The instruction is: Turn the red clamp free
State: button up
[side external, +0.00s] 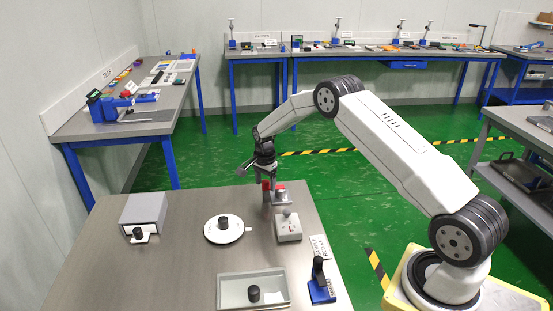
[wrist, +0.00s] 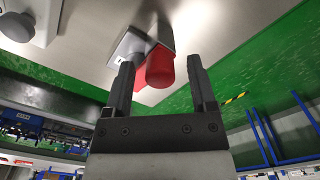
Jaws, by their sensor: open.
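The red clamp (side external: 280,188) is at the far right edge of the steel table, by a small grey block (side external: 284,201). In the wrist view the rounded red clamp (wrist: 160,68) shows between my finger tips, beside the grey block (wrist: 131,46). My gripper (side external: 267,183) points down at the clamp in the side view. In the wrist view my gripper (wrist: 162,75) is open, with a finger on each side of the red part. I cannot tell whether either finger touches it. The lower part of the clamp is partly hidden.
A white box with a grey knob (side external: 288,227) stands just in front of the clamp. A round white plate with a black knob (side external: 224,230), a grey case (side external: 145,209), a grey tray (side external: 230,294) and a blue stand (side external: 321,291) are also on the table.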

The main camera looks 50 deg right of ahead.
grip_shut()
jog(key=shift+n, duration=0.4)
jog(key=n, duration=0.7)
jog(key=shift+n, duration=0.4)
jog(key=n, duration=0.4)
jog(key=shift+n, duration=0.3)
jog(key=n, duration=0.4)
jog(key=shift+n, duration=0.4)
